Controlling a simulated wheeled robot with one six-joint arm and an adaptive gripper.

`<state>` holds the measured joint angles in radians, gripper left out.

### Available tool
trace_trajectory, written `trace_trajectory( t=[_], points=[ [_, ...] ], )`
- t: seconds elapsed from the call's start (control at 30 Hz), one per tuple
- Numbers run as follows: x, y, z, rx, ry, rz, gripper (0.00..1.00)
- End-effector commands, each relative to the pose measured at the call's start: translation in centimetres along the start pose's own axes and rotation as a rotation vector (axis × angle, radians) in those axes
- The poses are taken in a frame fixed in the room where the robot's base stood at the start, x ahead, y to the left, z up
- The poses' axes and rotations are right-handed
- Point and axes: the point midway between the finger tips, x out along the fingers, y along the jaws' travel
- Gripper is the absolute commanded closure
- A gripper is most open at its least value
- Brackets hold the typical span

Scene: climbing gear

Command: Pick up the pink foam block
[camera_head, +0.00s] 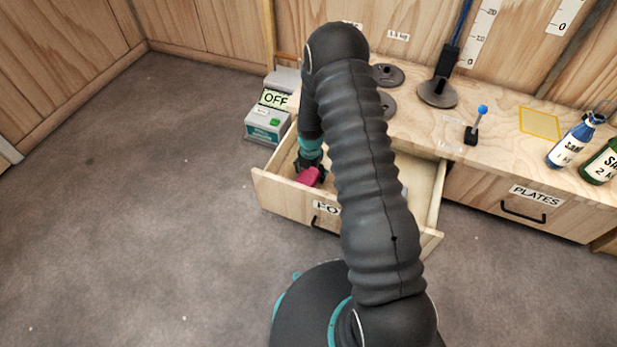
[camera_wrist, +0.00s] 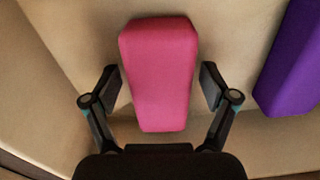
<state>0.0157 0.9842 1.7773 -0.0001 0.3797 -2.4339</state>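The pink foam block (camera_wrist: 160,75) lies in the open drawer (camera_head: 273,197), in the middle of the wrist view. My gripper (camera_wrist: 166,87) reaches down into the drawer with its two fingers apart, one on each side of the block. A narrow gap shows between each finger pad and the block. In the head view the pink block (camera_head: 309,177) shows below my gripper (camera_head: 312,168) near the drawer's left end. My arm hides much of the drawer there.
A purple block (camera_wrist: 292,60) lies to the right of the pink one in the wrist view. The drawer's walls surround my gripper. A grey-green box (camera_head: 266,127) marked OFF stands left of the drawer. Weights and bottles stand on the wooden bench top (camera_head: 500,112).

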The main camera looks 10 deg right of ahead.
Motion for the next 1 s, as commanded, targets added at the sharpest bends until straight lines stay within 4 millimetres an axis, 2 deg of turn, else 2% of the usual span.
trace_trajectory(
  t=[0.03,0.2,0.47,0.67,0.87,1.0],
  points=[
    [0.0,0.0,0.0,0.000,0.000,0.000,0.35],
    [0.0,0.0,0.0,0.000,0.000,0.000,0.74],
    [0.0,0.0,0.0,0.000,0.000,0.000,0.75],
    [-1.0,0.0,0.0,0.000,0.000,0.000,0.75],
    [-4.2,0.1,0.1,0.000,-0.003,0.002,0.75],
    [-6.0,-2.9,1.4,0.008,-0.001,0.001,0.75]
  ],
)
